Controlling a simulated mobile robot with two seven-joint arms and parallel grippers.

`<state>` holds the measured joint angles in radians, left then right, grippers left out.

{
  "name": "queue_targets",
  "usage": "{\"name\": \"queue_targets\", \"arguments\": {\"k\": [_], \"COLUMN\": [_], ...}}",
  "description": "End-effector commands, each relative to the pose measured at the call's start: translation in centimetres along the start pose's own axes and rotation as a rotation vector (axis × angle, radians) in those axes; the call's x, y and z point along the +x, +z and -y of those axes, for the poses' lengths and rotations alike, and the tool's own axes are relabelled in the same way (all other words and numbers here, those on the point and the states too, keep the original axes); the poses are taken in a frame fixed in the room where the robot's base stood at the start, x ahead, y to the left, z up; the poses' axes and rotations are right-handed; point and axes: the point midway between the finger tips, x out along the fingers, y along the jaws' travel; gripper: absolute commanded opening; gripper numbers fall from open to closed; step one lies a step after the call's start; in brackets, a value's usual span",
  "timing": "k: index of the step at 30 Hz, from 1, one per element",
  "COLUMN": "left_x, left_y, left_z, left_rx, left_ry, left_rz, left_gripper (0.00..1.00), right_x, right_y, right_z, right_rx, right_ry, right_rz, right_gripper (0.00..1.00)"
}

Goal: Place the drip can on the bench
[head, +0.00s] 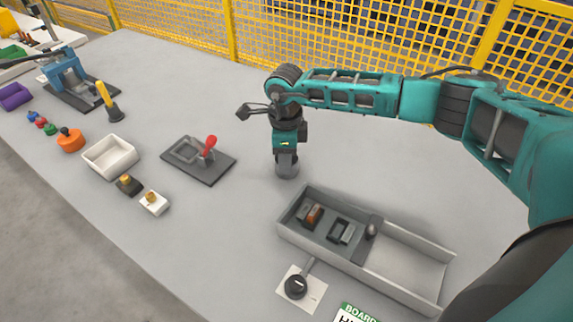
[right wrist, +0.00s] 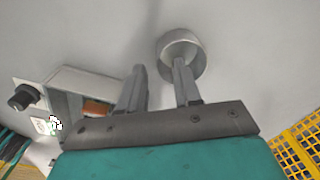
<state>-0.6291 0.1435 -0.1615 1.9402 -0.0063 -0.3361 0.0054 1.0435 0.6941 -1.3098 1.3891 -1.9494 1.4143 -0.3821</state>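The drip can is a small round grey metal cup. In the right wrist view the drip can (right wrist: 196,50) shows with its open top facing the camera, apparently standing on the bench (right wrist: 80,35). My right gripper (right wrist: 159,66) is open; one fingertip overlaps the can's mouth and the other is left of the can, outside its rim. Whether either finger touches the can is unclear. In the head view my right gripper (head: 287,158) points down at mid-bench (head: 370,175), and partly hides the can. My left gripper is not in view.
A grey divided tray (head: 405,262) with small parts stands near the gripper, in front. A dark plate with a red-handled lever (head: 209,145) and a white bin (head: 110,156) are to the left. Yellow mesh fencing (head: 350,35) lines the back. Bench right of the gripper is clear.

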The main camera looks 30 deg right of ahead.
Motion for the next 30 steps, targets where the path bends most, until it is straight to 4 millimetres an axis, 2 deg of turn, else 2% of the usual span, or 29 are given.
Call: {"name": "queue_targets", "arguments": {"k": [3, 6, 13, 23, 30], "left_x": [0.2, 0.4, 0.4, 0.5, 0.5], "left_y": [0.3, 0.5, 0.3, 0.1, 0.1], "left_z": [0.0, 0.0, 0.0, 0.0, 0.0], "left_rx": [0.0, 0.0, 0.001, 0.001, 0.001], "left_ry": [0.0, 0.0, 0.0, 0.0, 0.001], "left_rz": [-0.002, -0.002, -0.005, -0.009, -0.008], "left_gripper": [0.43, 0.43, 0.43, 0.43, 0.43], "right_x": [2.3, 3.3, 3.3, 3.3, 3.3], "right_y": [-0.3, -0.2, -0.3, -0.3, -0.3], "right_z": [0.0, 0.0, 0.1, 0.1, 0.1], "right_rx": [0.001, 0.0, 0.0, 0.0, 0.0], "right_ry": [0.003, 0.002, 0.001, 0.001, 0.001], "right_rz": [0.0, 0.001, 0.002, 0.002, 0.002], "right_gripper": [0.33, 0.33, 0.33, 0.01, 0.0]}}
